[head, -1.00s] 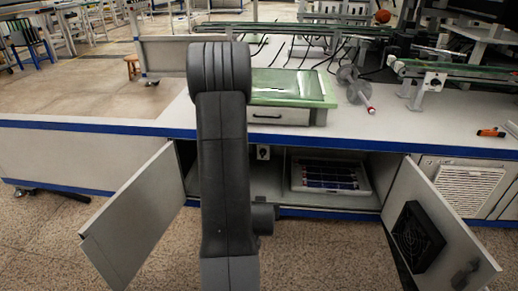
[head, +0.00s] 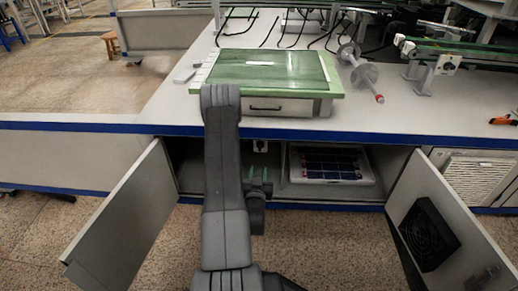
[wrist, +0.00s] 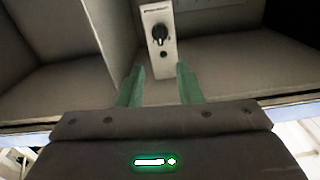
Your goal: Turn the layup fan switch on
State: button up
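The fan switch is a pale upright box (wrist: 158,70) with a black rotary knob (wrist: 160,36) and a small dark round spot below it, in the wrist view. It stands inside the open cabinet under the bench. In the head view its upper part shows as a small switch (head: 260,146) just right of my arm. My gripper (wrist: 160,68) has two green fingers spread apart with nothing between them. They point at the box, below the knob in the picture and apart from it. In the head view my gripper (head: 259,170) is at the cabinet opening. The knob's exact setting is hard to read.
Both cabinet doors stand open: the left door (head: 120,220) and the right door (head: 470,245), which bears a black fan (head: 428,235). A tray with dark panels (head: 330,175) lies inside on the right. A green-topped box (head: 280,68) sits on the bench above.

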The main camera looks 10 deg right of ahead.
aim_at(260, 147)
jog(key=b+x, duration=0.2)
jog(key=x, duration=1)
jog(key=shift+w+d+b, duration=0.1)
jog(key=shift+w+b, duration=0.15)
jog(key=shift+b, duration=0.1)
grip_shut()
